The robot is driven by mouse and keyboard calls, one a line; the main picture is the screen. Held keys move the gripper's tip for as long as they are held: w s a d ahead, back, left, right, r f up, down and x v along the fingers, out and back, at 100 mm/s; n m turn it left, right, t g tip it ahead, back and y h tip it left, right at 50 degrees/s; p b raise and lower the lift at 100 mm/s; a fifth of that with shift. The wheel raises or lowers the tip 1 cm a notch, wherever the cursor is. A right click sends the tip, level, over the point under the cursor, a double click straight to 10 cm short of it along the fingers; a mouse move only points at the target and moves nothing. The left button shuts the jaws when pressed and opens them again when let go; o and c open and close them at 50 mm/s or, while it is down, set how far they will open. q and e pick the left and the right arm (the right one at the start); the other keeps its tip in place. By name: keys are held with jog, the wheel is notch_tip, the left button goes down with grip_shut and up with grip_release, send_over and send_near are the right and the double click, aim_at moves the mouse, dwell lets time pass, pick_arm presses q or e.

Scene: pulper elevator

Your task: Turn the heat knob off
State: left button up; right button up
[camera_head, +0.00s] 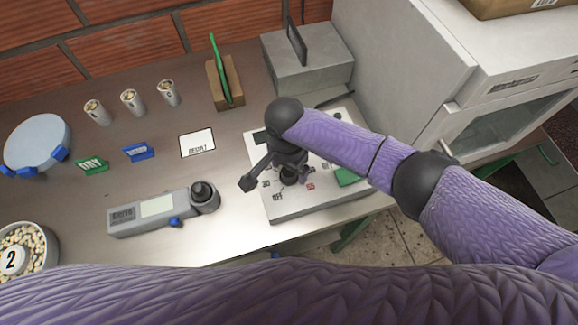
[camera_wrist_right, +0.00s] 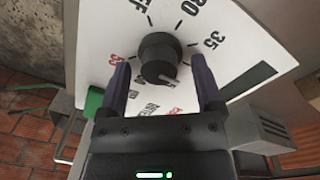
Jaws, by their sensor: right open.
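The heat knob (camera_wrist_right: 160,58) is a round black dial on a white panel, seen in the right wrist view. A light pointer mark on it faces the lower right of that picture, away from the OFF label at the top. My right gripper (camera_wrist_right: 160,64) is open, with one finger on each side of the knob; contact cannot be told. In the head view the right gripper (camera_head: 291,172) is over the white control box (camera_head: 330,202) and partly hides the knob. The OFF label shows at the box's front left. My left gripper is not in view.
A green button (camera_head: 346,177) sits on the box's right side. A moisture meter (camera_head: 163,211) lies to the left. A white cabinet (camera_head: 410,60) stands to the right, a grey box (camera_head: 307,65) behind. Cups (camera_head: 131,101) stand at the back left.

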grip_shut()
jog(key=shift+r+n+p, duration=0.15)
jog(key=shift+n+p, duration=0.15)
jog(key=shift+p, duration=0.25)
jog(key=shift+n+p, duration=1.05)
jog(key=shift+n, duration=0.05)
jog(key=shift+n+p, duration=0.45)
jog(key=shift+n, duration=0.45)
jog(key=n, duration=0.2)
jog(key=shift+n+p, duration=0.3)
jog(key=shift+p, duration=0.1)
jog(key=n+p, duration=0.1)
jog(key=n, duration=0.3)
jog(key=shift+s+n+t, duration=0.1)
jog(key=shift+n+t, duration=0.2)
jog(key=n, duration=0.5)
jog(key=shift+n+p, duration=0.3)
jog(key=shift+p, duration=0.1)
jog(key=shift+n, duration=0.8)
jog(key=n, duration=0.3)
jog(key=shift+n, duration=1.5)
jog(key=shift+n+p, duration=0.3)
jog(key=shift+n, duration=0.6)
jog(key=shift+y, duration=0.3)
